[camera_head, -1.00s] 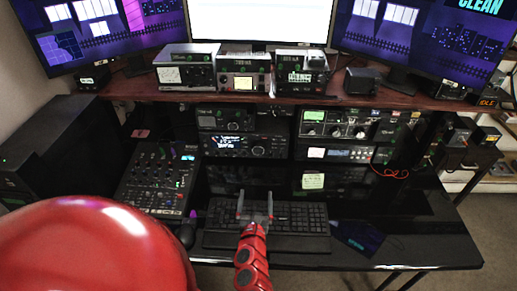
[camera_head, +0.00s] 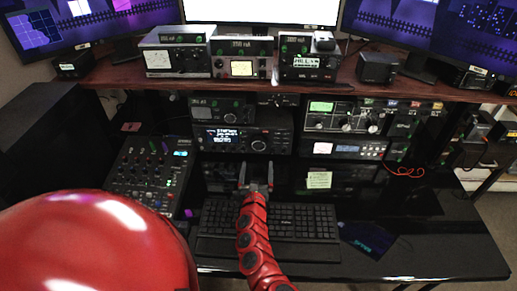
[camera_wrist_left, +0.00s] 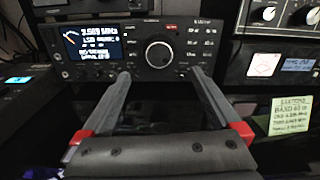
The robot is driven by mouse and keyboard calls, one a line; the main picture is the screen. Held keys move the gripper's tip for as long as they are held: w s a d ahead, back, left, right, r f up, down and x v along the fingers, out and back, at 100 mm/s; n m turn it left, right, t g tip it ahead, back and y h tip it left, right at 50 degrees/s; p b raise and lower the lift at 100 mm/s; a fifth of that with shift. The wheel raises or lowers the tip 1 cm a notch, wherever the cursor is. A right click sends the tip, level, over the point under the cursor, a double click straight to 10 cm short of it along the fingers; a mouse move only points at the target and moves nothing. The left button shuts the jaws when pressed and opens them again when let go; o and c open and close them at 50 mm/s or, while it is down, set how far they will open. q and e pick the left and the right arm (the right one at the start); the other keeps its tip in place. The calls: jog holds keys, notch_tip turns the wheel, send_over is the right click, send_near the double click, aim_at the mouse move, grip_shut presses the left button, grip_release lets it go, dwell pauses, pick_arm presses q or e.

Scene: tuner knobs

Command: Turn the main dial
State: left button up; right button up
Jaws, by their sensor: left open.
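The main dial (camera_wrist_left: 158,54) is a large round black knob with a pale rim, in the middle of a black radio's front panel (camera_wrist_left: 188,40). In the head view the dial (camera_head: 259,145) sits right of the radio's lit display (camera_head: 222,138). My left gripper (camera_head: 256,180) is open and empty, above the keyboard's back edge and below the radio. In the left wrist view its two fingers (camera_wrist_left: 160,80) point at the panel, one to each side below the dial, and the dial appears beyond the tips, apart from them. My right gripper is not in view.
A keyboard (camera_head: 300,222) lies on the glossy black desk under my arm. A mixer (camera_head: 150,175) stands to the left. Other radios (camera_head: 345,118) stand to the right, one with a yellow note (camera_head: 319,180) below. A wooden shelf (camera_head: 420,92) overhangs the radios.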

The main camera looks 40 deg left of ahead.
aim_at(259, 146)
pick_arm(q)
jog(key=b+x, duration=0.1)
jog(key=x, duration=0.8)
jog(key=shift+w+a+b, duration=0.3)
jog(key=shift+a+b, duration=0.05)
jog(key=shift+c, duration=0.4)
jog(key=c, duration=1.3)
jog(key=shift+d+m, duration=0.1)
jog(key=shift+m, duration=0.3)
jog(key=m, duration=0.2)
jog(key=shift+m+b, duration=0.35)
jog(key=shift+m, duration=1.95)
jog(key=shift+m, duration=0.3)
